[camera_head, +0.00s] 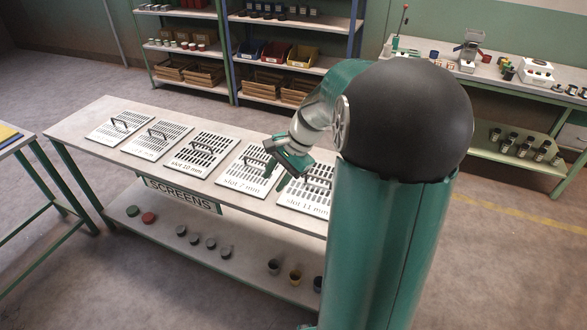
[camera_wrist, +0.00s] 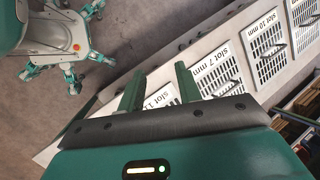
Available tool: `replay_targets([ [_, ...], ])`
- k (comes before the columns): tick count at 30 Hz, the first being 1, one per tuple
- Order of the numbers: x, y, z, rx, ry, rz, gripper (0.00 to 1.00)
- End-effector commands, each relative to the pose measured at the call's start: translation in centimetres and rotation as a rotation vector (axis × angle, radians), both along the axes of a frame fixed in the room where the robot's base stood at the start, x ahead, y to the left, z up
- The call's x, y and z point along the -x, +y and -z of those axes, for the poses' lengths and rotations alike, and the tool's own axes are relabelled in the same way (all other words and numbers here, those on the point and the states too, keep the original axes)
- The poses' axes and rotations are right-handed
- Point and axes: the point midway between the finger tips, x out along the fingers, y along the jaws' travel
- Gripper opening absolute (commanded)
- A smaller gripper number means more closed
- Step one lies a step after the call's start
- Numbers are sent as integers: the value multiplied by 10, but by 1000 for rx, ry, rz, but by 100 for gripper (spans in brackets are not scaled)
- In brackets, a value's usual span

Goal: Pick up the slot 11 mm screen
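The slot 11 mm screen (camera_head: 302,207) is a pale slotted plate with a dark raised handle (camera_head: 318,182). It lies flat at the right end of the visible row on the bench, partly hidden by my arm. My gripper (camera_head: 276,180) appears above the row, in line with the gap between this screen and the slot 7 mm screen (camera_head: 240,182). In the wrist view my gripper (camera_wrist: 160,86) has its two green fingers apart with nothing between them. The slot 11 mm screen (camera_wrist: 161,97) shows beyond the fingers there, mostly hidden by the gripper body.
The slot 10 mm screen (camera_head: 199,164) and two more handled screens lie to the left on the same bench (camera_head: 75,125). A lower shelf (camera_head: 160,235) holds small pots. Shelving (camera_head: 232,55) and another bench (camera_head: 515,80) stand behind.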

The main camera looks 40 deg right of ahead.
Motion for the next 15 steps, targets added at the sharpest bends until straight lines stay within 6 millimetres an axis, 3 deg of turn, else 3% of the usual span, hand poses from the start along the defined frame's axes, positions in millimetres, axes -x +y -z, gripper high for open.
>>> replay_targets([
  [1,-1,-25,14,-73,11,91,34],
  [8,5,-123,62,-402,7,477,34],
  [15,38,-226,104,-750,-63,840,34],
])
